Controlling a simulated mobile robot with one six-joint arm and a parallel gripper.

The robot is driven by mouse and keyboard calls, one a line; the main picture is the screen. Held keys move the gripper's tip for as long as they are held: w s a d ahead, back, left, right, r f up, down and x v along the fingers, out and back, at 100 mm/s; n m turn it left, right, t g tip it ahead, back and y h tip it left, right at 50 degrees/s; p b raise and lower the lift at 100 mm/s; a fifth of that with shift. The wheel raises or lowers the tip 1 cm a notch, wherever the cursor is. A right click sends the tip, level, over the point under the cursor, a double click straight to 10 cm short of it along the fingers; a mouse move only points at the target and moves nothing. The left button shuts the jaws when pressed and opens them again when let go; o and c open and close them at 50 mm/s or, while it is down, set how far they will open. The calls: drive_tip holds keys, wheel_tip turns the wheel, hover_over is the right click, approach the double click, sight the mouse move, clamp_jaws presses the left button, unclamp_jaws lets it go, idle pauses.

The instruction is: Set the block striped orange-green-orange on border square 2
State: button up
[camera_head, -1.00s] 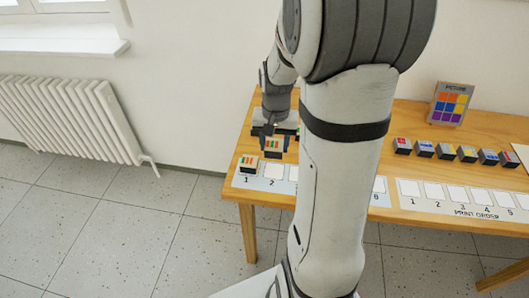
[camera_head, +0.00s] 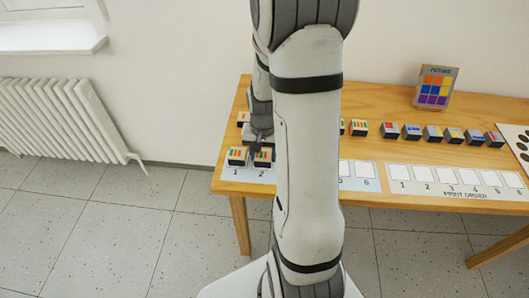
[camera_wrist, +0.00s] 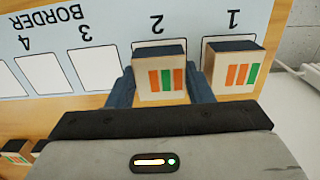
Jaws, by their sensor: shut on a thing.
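My gripper (camera_wrist: 160,88) is shut on a pale wooden block with a dark base (camera_wrist: 160,75), which shows orange, green and orange stripes. In the head view the held block (camera_head: 263,158) is at border square 2 and looks upright. It covers most of that square; whether it touches the strip I cannot tell. Beside it, a similar block striped in orange and green (camera_wrist: 232,70) stands on border square 1, with a small gap between them; the head view shows it too (camera_head: 237,156). The border strip (camera_head: 247,178) is partly hidden by my arm.
Border square 3 (camera_wrist: 94,70) and square 4 (camera_wrist: 43,80) are empty. More striped blocks stand behind, one at left (camera_head: 243,118) and two right of my arm (camera_head: 360,129). Several dark colored blocks (camera_head: 432,134), a picture card (camera_head: 436,88) and an empty print order strip (camera_head: 455,187) are further right.

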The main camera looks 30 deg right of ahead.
sight(263, 155)
drive_tip(key=shift+f, duration=0.15)
drive_tip(key=o, duration=1)
wheel_tip(263, 155, up, 11)
drive_tip(key=s+a+r+n+t, duration=0.1)
drive_tip(key=s+a+r+n, duration=0.1)
drive_tip(key=s+a, duration=0.2)
drive_tip(key=s+a+r+n, duration=0.2)
drive_tip(key=s+a+r, duration=0.1)
drive_tip(key=s, duration=0.1)
drive_tip(key=s+a+r+n+t, duration=0.1)
drive_tip(key=s+a+r+n, duration=0.1)
drive_tip(key=s+a+r, duration=0.1)
drive_tip(key=shift+s+a+r+n+t+p, duration=0.2)
drive_tip(key=shift+s+a, duration=0.1)
drive_tip(key=shift+a, duration=0.15)
drive_tip(key=shift+s+a+r+n+t+p, duration=0.1)
drive_tip(key=shift+s+a+n+p, duration=0.1)
drive_tip(key=shift+s+a, duration=0.15)
